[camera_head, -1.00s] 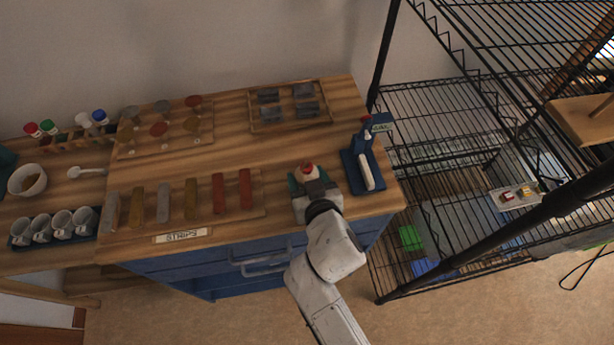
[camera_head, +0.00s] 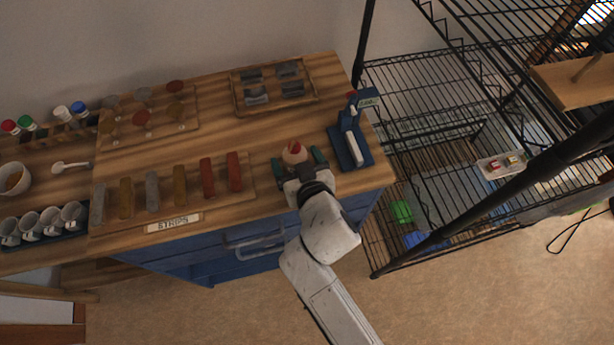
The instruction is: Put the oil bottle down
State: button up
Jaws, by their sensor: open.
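The oil bottle (camera_head: 294,152) stands on the wooden worktop near its front right edge. Its rounded top with a red tip shows from above; its lower part is hidden by my gripper. My gripper (camera_head: 299,163) is open, with one dark green finger on the left of the bottle and one on the right. I see a gap between the fingers and the bottle's top; contact lower down cannot be seen.
A blue holder (camera_head: 350,146) with a white block stands close to the right. The strips board (camera_head: 128,214) lies to the left. A tray of grey pieces (camera_head: 239,106) lies behind. A black wire rack (camera_head: 437,100) stands on the right.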

jog(key=v, duration=1)
jog(key=shift+s+r, duration=0.15)
jog(key=shift+s, duration=0.2)
jog(key=shift+d, duration=0.1)
jog(key=s+d+f+m+g+h, duration=0.2)
jog(key=d+f+g, duration=0.15)
jog(key=d, duration=0.55)
jog(key=s+d+f+m+g+h, duration=0.1)
jog(key=s+d+f+g+h, duration=0.2)
jog(key=d, duration=0.5)
jog(key=s+d+f+m+g, duration=0.1)
jog(key=s+d+f+g, duration=0.1)
jog(key=s+d, duration=0.2)
jog(key=s+d+f+g, duration=0.2)
jog(key=s+d, duration=0.3)
jog(key=s, duration=0.4)
jog(key=shift+s+d+m+g, duration=0.15)
jog(key=shift+d+m+g, duration=0.2)
jog(key=shift+g, duration=0.2)
jog(key=shift+f, duration=0.1)
